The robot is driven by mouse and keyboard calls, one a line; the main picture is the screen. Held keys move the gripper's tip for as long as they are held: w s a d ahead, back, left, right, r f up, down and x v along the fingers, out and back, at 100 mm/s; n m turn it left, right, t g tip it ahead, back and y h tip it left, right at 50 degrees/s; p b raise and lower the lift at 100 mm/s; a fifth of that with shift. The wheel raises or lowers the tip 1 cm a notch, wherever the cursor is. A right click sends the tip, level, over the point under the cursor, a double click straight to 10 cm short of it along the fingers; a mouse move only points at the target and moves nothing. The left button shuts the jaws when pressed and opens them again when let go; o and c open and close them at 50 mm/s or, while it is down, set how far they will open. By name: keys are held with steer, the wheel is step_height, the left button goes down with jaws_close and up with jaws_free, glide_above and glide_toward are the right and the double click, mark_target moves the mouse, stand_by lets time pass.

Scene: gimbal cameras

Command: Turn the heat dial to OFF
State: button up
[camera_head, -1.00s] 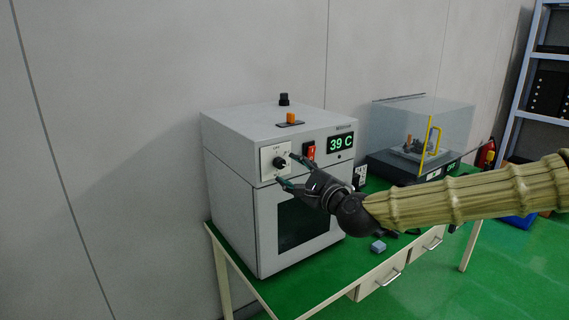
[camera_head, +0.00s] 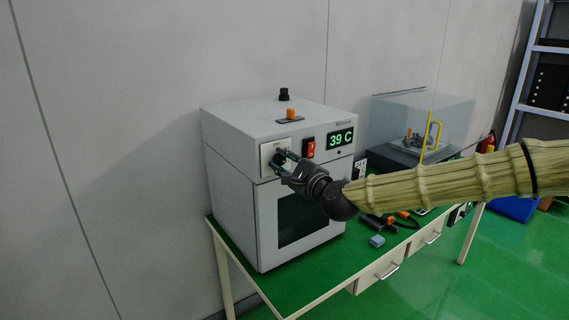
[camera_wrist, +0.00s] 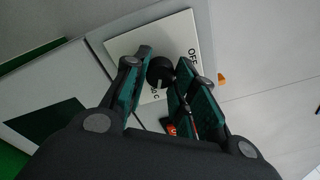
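The heat dial (camera_wrist: 160,72) is a black round knob on a white plate (camera_wrist: 118,46) on the front of the grey oven (camera_head: 228,204). The plate carries the lettering "OFF" and a partly covered temperature mark in the wrist view. My gripper (camera_head: 279,160) is at the dial in the head view and covers most of it. In the wrist view the green-padded fingers of my gripper (camera_wrist: 158,82) stand apart on either side of the dial. Whether they touch it I cannot tell. The oven's display (camera_head: 340,138) reads 39 C.
A red switch (camera_head: 308,148) sits right of the dial plate. An orange part (camera_head: 291,115) and a black knob (camera_head: 284,95) are on the oven top. A clear-covered machine (camera_head: 420,125) stands to the right. A small grey-blue block (camera_head: 377,241) lies on the green table (camera_head: 345,270).

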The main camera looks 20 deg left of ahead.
steer(key=shift+c, duration=0.9)
